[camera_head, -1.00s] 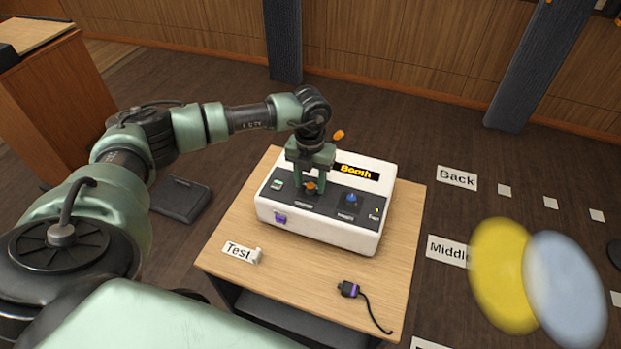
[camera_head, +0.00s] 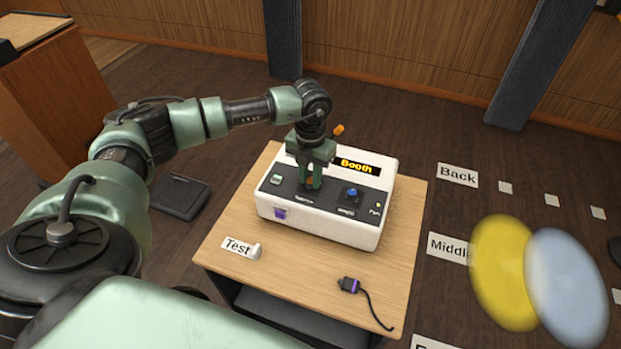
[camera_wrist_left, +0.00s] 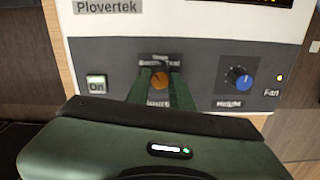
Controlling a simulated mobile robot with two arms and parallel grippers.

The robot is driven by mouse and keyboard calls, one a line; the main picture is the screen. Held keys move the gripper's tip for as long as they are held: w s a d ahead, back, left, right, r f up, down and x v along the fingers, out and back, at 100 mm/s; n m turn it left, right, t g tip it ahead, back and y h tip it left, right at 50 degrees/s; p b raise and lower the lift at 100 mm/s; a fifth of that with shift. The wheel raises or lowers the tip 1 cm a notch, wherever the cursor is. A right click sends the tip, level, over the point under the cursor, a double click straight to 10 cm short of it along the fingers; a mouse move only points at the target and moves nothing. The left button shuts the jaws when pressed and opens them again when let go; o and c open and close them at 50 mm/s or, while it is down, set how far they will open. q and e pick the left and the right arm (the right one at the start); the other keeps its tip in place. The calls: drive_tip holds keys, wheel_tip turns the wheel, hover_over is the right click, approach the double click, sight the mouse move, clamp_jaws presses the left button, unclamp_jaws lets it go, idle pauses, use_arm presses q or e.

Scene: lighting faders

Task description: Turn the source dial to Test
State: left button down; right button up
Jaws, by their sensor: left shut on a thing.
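The source dial (camera_wrist_left: 160,79) is a small orange knob on the dark panel of a white console (camera_head: 320,225). In the left wrist view it sits between my two fingers, with partly covered lettering around it. My left gripper (camera_head: 311,183) reaches down from above and is shut on the dial. In the head view the fingers hide most of it. The console's display (camera_head: 357,166) reads "Booth" in yellow letters. My right gripper is not in view.
A blue height knob (camera_wrist_left: 238,77) is right of the dial, and an "On" button (camera_wrist_left: 96,83) is left. The console stands on a wooden table (camera_head: 300,270) with a "Test" card (camera_head: 237,246) and a corded plug (camera_head: 349,285). Blurred yellow and pale-blue discs hang at right.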

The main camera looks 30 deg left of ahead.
use_arm(q)
drive_tip(key=m+b, duration=0.3)
drive_tip(key=shift+f+m, duration=0.15)
drive_tip(key=shift+m, duration=0.15)
drive_tip(key=m+b, duration=0.3)
drive_tip(key=m, duration=0.1)
drive_tip(key=shift+w+m+b, duration=0.1)
drive_tip(key=shift+m+b, duration=0.2)
drive_tip(key=m+b, duration=0.3)
drive_tip(key=m, duration=0.1)
drive_tip(key=shift+r+m+b, duration=0.15)
drive_tip(key=shift+m+b, duration=0.3)
drive_tip(key=shift+m, duration=0.55)
drive_tip(key=shift+r+m+b, duration=0.1)
drive_tip(key=shift+m+b, duration=0.35)
drive_tip(key=shift+m, duration=0.55)
drive_tip(key=c, duration=1.2)
unclamp_jaws()
drive_tip(key=shift+c, duration=0.2)
drive_tip(key=shift+r, duration=0.1)
